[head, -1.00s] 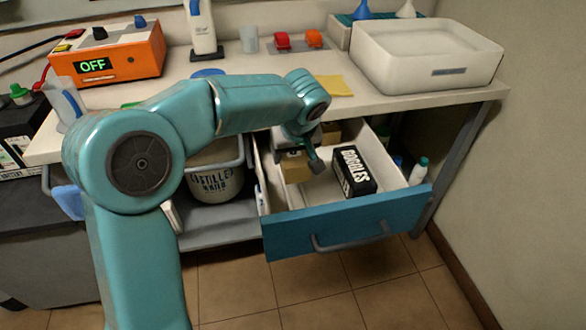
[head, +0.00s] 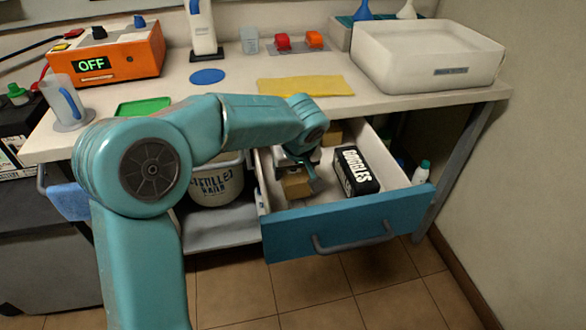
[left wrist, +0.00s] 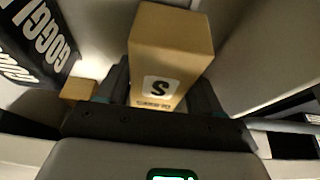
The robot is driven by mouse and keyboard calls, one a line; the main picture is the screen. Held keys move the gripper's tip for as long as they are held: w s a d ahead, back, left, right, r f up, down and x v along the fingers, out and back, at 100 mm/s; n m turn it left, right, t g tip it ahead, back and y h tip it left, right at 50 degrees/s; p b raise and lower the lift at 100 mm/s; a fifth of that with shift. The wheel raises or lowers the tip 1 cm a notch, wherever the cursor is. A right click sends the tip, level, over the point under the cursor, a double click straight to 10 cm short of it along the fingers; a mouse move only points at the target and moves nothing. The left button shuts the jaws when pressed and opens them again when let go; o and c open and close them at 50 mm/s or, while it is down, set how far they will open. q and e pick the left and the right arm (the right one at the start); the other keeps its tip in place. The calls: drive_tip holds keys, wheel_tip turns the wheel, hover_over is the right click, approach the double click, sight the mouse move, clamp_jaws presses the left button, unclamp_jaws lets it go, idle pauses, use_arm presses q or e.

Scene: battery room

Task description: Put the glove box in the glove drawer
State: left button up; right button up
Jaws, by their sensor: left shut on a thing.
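The glove box is a tan carton with a white "S" label, seen in the left wrist view (left wrist: 170,45) between my gripper's fingers. In the head view the glove box (head: 297,185) is partly hidden under my gripper, inside the open blue-fronted drawer (head: 350,221), near its left side. My left gripper (head: 299,170) is shut on the glove box and points down into the drawer. I cannot tell whether the box touches the drawer floor. My right gripper is not in view.
A black goggles box (head: 356,171) lies in the drawer to the right of the gripper. Another tan box (head: 332,133) sits toward the drawer's back. The benchtop (head: 230,92) above holds a yellow cloth (head: 305,86) and a white basin (head: 428,52). The drawer's right part has free floor.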

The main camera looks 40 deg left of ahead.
use_arm(q)
drive_tip(key=o, duration=1.1)
drive_tip(key=shift+o, duration=0.2)
drive_tip(key=shift+r+p, duration=0.35)
drive_tip(key=shift+p, duration=0.15)
drive_tip(key=shift+r+p, duration=0.55)
drive_tip(key=shift+p, duration=0.1)
drive_tip(key=p+v, duration=0.1)
drive_tip(key=v, duration=1)
drive_tip(key=shift+d+p, duration=0.15)
drive_tip(key=shift+p, duration=0.25)
drive_tip(key=shift+s+r, duration=0.1)
